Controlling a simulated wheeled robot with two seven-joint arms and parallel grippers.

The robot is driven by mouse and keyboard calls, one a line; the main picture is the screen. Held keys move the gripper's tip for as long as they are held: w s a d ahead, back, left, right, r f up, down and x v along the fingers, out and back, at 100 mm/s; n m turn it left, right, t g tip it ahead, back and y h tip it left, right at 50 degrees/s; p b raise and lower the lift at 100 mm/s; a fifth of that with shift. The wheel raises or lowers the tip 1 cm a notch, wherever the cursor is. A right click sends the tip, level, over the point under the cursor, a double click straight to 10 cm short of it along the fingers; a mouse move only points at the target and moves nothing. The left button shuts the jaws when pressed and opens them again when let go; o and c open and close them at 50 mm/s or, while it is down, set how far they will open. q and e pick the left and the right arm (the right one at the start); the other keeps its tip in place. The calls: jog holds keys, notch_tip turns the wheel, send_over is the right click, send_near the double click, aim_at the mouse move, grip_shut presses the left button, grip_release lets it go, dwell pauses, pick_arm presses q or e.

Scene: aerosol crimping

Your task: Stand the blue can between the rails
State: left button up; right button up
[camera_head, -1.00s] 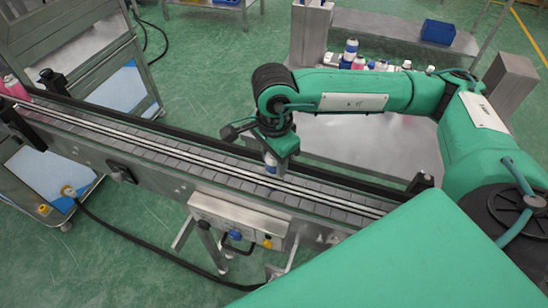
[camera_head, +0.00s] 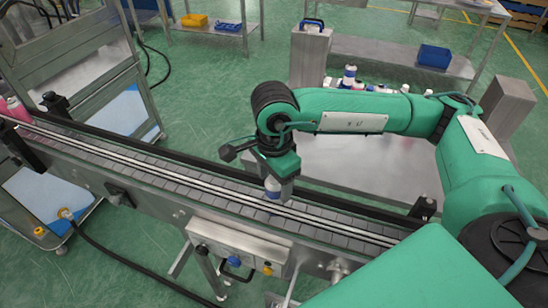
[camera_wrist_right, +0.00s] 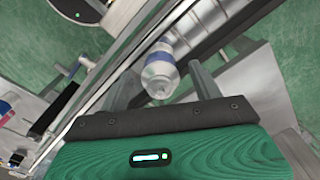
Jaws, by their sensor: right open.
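The blue can (camera_head: 272,188), white with a blue band and a silvery top, stands on the conveyor in the head view, below my right gripper (camera_head: 278,176). In the right wrist view the can (camera_wrist_right: 160,68) is upright on the slatted belt (camera_wrist_right: 205,30), beside a pale rail (camera_wrist_right: 118,68). The right gripper (camera_wrist_right: 163,90) is open, one finger on each side of the can, with gaps visible. The can's base and its exact clearance to both rails are hard to see. My left gripper is not in view.
The conveyor (camera_head: 150,168) runs diagonally, with a control box (camera_head: 236,250) on its near side. Several cans and bottles (camera_head: 349,76) stand on the metal table (camera_head: 345,165) behind my right arm. Pink cans (camera_head: 16,108) stand at the conveyor's left end. A metal rack stands at left.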

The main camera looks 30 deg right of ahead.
notch_tip(320, 180, up, 12)
jog(key=b, duration=0.2)
jog(key=shift+r, duration=0.1)
dwell(0.4)
